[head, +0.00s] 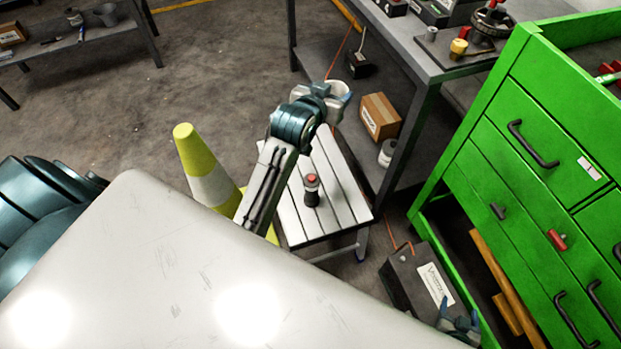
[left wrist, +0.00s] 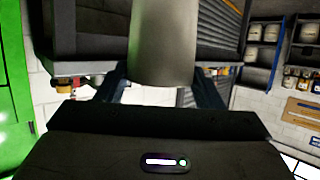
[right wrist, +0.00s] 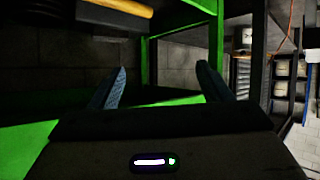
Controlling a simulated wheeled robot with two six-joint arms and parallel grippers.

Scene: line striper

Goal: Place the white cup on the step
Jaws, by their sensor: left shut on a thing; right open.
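My left gripper (head: 341,100) is shut on the white cup (head: 334,88), which shows as a pale rim at the gripper in the head view. In the left wrist view the cup (left wrist: 163,45) is a plain pale-grey cylinder between the two fingers. The step (head: 345,190) is a low stool with a white slatted top. The left gripper and cup show beyond its far edge in the head view; their height above it is hard to tell. My right gripper (head: 460,324) is open and empty, near the green cabinet; its fingers (right wrist: 160,86) are apart.
A dark bottle with a red cap (head: 312,190) stands on the step. A yellow-and-white cone (head: 205,170) stands left of it. A workbench (head: 420,60) with a cardboard box (head: 380,116) on its lower shelf is behind right. A green drawer cabinet (head: 490,130) and a black box (head: 425,280) are right.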

